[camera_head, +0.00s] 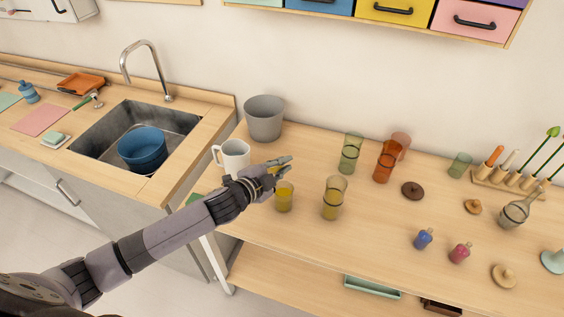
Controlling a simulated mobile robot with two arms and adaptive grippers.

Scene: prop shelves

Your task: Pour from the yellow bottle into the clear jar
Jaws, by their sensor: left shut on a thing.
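My left gripper (280,165) reaches in from the left over the wooden counter and is shut. A small see-through yellow vessel (285,198) is right at its fingers, upright, with its upper part partly hidden by the hand. It seems to be what the gripper holds; I cannot tell for sure that it is the yellow bottle. A taller yellowish clear vessel (333,198) stands upright just right of it, apart from the gripper. I cannot make out a plain clear jar for certain. My right gripper is out of view.
A white mug (233,154) stands close behind my left wrist, with a grey pot (264,118) beyond. Green glasses (350,153) and orange glasses (386,160) stand farther back. A brown lid (412,190) and small blue (423,239) and pink (460,252) bottles are to the right.

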